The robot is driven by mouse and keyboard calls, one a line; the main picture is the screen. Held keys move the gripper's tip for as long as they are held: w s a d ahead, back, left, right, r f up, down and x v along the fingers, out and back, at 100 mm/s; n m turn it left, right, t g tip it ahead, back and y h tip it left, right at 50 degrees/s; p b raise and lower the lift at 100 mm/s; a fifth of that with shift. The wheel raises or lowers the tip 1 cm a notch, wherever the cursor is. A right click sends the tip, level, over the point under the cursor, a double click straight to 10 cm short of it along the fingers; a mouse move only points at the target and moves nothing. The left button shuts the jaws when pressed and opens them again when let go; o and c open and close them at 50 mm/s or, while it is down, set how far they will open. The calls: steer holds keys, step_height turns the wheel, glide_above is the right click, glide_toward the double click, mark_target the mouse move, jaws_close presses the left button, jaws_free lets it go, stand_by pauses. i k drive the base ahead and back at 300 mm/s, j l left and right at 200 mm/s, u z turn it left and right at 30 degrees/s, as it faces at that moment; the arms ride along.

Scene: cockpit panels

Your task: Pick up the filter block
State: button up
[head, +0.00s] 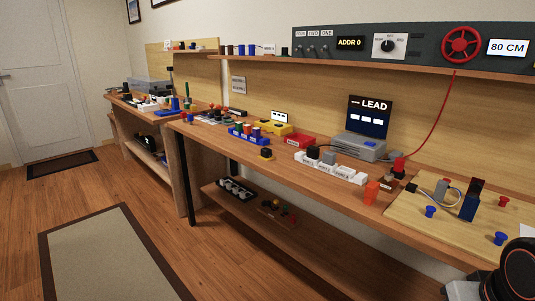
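I cannot tell for sure which thing is the filter block, since the labels are too small to read. Candidates on the near bench are a black block (313,152) and a grey block (329,158) at a white labelled tray (345,173). An orange block (371,192) stands to the right of the tray. A dark blue upright block (471,203) stands on the light wooden board (407,210) at the right. A part of my arm shows at the lower right corner; my gripper's fingers are not in view.
A grey device with a "LEAD" screen (369,116) stands behind the white tray. A red cable hangs from the red handwheel (461,43) on the upper panel. Blue pegs (430,211) stand on the board. The lower shelf holds a black rack (236,190). The floor at left is open, with a mat (110,260).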

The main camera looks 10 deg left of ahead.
mark_target(266, 152)
steer(key=i+j+u, duration=0.15)
steer(key=u, duration=0.25)
steer(key=i+u, duration=0.6)
steer(key=u, duration=0.15)
steer(key=j, duration=0.05)
